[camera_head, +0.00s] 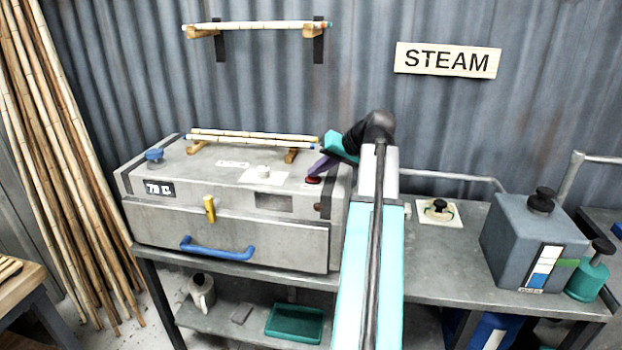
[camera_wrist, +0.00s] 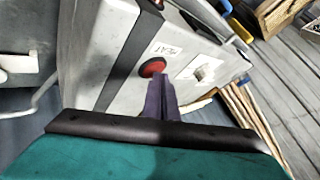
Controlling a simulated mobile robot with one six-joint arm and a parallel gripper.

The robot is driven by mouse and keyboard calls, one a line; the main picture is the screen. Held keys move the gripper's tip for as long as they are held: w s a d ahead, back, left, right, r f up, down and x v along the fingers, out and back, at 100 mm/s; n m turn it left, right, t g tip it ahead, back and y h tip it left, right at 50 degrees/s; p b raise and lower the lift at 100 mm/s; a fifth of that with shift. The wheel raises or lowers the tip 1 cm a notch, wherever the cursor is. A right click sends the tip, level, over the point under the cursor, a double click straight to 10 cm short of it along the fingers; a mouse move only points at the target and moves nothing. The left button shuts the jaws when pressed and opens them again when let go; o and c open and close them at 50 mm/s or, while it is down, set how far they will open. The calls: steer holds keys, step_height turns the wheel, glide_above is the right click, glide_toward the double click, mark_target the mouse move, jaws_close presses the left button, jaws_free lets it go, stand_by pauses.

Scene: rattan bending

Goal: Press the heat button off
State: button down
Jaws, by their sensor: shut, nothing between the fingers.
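The heat button is a round red button (camera_head: 313,181) on the top right of the grey steam box (camera_head: 290,232). It also shows in the wrist view (camera_wrist: 152,67), beside a white label that seems to read HEAT (camera_wrist: 168,48). My gripper (camera_head: 316,172) has purple fingers, shut and empty. Their tips are at the button's near edge in the wrist view (camera_wrist: 158,78), pointing down at it in the head view. I cannot tell whether they touch it. The fingers hide part of the button's rim.
A white knob (camera_head: 263,171), a blue knob (camera_head: 154,155) and bamboo poles on wooden rests (camera_head: 250,138) are on the box top. The box front has a yellow latch (camera_head: 209,208), blue handle (camera_head: 217,247) and display (camera_head: 160,188). A grey tank (camera_head: 533,240) stands right.

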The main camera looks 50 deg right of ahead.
mark_target(316, 179)
steer(key=shift+r+p, duration=0.35)
steer(key=shift+p, duration=0.05)
steer(key=shift+r, duration=0.1)
stand_by(0.3)
steer(key=shift+r+p, duration=1.9)
steer(key=shift+r, duration=1.05)
steer(key=shift+w, duration=0.1)
